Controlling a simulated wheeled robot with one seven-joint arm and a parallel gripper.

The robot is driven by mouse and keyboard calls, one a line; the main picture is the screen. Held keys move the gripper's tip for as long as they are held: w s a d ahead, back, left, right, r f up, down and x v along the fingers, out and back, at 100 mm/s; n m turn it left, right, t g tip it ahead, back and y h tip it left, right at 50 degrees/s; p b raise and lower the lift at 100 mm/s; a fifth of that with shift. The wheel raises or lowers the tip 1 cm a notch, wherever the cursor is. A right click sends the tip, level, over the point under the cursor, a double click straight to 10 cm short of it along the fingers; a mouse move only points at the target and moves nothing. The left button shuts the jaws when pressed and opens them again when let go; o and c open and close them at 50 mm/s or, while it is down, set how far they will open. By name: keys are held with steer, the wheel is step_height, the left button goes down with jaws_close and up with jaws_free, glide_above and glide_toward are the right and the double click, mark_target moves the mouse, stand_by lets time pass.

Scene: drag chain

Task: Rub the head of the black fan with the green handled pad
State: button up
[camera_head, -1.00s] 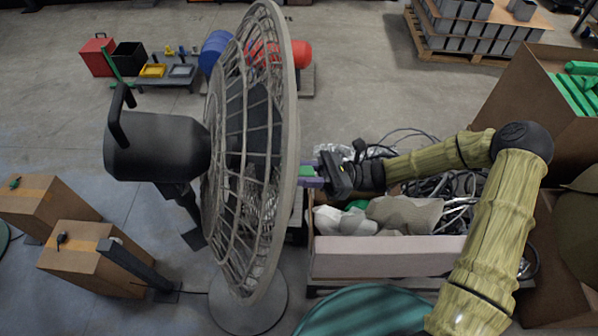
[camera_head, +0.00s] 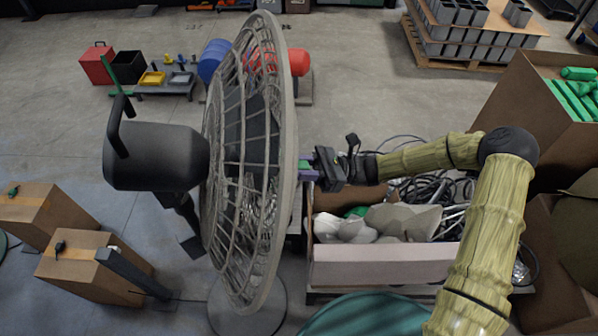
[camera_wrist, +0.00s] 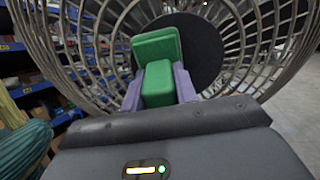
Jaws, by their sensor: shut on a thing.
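The black fan (camera_head: 158,155) stands at the left centre of the head view, its round wire cage (camera_head: 245,175) facing right. In the wrist view the cage (camera_wrist: 225,30) fills the upper part, with a dark hub disc behind the pad. My gripper (camera_head: 308,172) is at the right side of the cage. It is shut on the green handled pad; in the wrist view the purple fingers (camera_wrist: 160,92) clasp its green handle (camera_wrist: 158,84). The pad's flat green head (camera_wrist: 157,47) is in front of the cage's middle. Whether it touches the wires I cannot tell.
A box of cables and grey pieces (camera_head: 385,262) sits below my arm. Cardboard boxes (camera_head: 90,265) stand at the lower left, and a large box with green items (camera_head: 550,110) at the right. A teal round object (camera_head: 365,315) is at the bottom.

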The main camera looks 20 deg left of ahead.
steer(key=shift+w+a, duration=0.2)
steer(key=w+a, duration=0.2)
steer(key=w, duration=0.1)
steer(key=shift+w+b, duration=0.1)
steer(key=shift+b, duration=0.3)
steer(key=shift+d, duration=0.15)
steer(key=shift+b+v, duration=0.6)
steer(key=shift+v, duration=2.35)
steer(key=v, duration=0.3)
steer(key=shift+b, duration=0.35)
